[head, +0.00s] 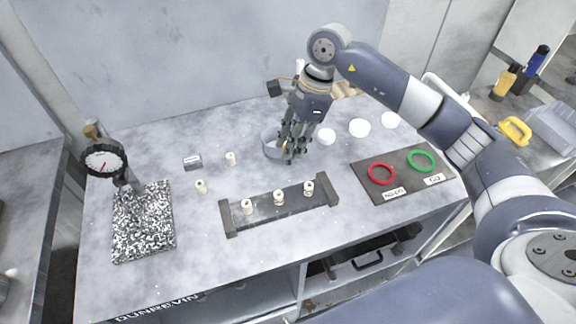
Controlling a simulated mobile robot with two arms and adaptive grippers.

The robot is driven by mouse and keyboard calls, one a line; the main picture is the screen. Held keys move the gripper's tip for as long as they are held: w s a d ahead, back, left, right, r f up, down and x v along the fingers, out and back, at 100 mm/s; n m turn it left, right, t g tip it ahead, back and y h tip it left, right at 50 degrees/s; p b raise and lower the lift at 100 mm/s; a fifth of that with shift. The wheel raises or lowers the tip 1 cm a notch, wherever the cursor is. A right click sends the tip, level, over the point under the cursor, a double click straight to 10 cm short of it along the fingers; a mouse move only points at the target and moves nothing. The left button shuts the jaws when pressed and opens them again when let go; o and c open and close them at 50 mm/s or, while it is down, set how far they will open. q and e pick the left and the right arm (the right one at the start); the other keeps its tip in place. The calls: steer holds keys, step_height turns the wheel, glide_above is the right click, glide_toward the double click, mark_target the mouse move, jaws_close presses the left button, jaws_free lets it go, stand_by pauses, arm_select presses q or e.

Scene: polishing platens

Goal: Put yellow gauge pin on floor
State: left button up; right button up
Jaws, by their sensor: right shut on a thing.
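My right gripper (289,150) is shut, pointing down over a grey round dish (270,146) at the back middle of the bench. A small bit of yellow, which looks like the yellow gauge pin (285,146), shows between its fingers. The fingers hide most of it, and I cannot tell whether it touches the dish. My left gripper is not in view. A strip of dark floor (62,285) shows between the benches at the left.
On the bench (200,240) stand a rack with several cream pegs (278,198), two loose pegs, a dial gauge (104,162) on a speckled plate (143,225), white discs (360,128), and a dark mat (400,190) with red and green rings.

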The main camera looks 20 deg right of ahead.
mark_target(291, 160)
step_height(291, 160, down, 6)
steer(key=shift+r+p, duration=0.15)
steer(key=shift+p, duration=0.6)
steer(key=shift+f, duration=0.3)
steer(key=o, duration=1)
steer(key=shift+o, duration=0.2)
steer(key=shift+r, duration=0.15)
